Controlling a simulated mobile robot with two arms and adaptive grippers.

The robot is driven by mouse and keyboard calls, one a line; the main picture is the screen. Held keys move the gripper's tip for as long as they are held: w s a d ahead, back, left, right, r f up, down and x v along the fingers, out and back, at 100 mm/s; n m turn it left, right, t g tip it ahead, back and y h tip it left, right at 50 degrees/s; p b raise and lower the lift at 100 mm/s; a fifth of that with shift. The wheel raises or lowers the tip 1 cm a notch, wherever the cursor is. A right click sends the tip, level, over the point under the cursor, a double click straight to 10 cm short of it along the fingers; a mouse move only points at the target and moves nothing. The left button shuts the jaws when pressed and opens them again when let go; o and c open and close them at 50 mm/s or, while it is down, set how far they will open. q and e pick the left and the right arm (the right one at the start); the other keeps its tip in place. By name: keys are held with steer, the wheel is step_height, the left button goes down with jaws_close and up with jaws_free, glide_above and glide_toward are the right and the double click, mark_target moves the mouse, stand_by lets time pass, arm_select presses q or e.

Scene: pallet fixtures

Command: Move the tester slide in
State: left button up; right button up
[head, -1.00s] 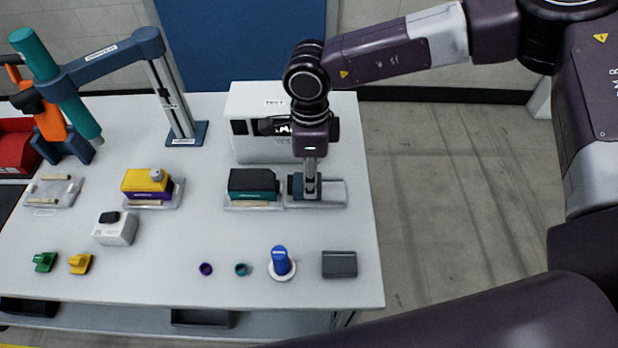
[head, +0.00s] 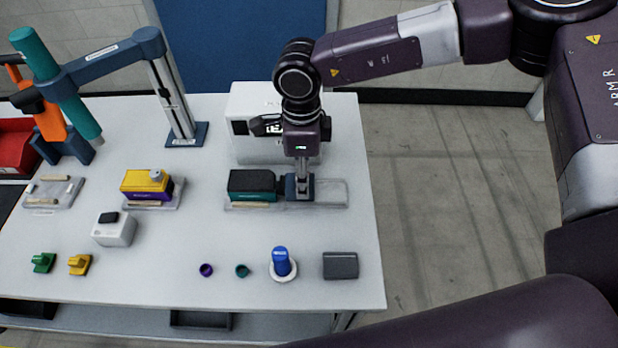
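The tester is a white box (head: 245,105) at the back of the table, partly hidden by my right arm. In front of it lies a pale grey slide track (head: 333,193). A teal block with a black top (head: 252,186) sits on the track's left part. My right gripper (head: 299,192) points down over the track, just right of the block. A dark blue piece (head: 289,187) shows at its fingers, touching or very near the block. The fingers are too small and covered to tell open from shut. My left gripper is not in view.
A yellow and purple block (head: 146,185) sits on a fixture to the left. A white device (head: 114,230), a blue knob (head: 281,262) and a grey box (head: 340,265) stand nearer. A press-like post (head: 175,100) stands back left. The table's right edge is close.

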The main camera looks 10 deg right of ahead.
steer(key=shift+r, duration=0.1)
step_height(320, 180, up, 2)
steer(key=shift+w+p, duration=0.1)
steer(key=shift+p, duration=0.45)
steer(key=shift+r+p, duration=1.25)
steer(key=shift+r, duration=1.6)
steer(key=shift+s, duration=0.2)
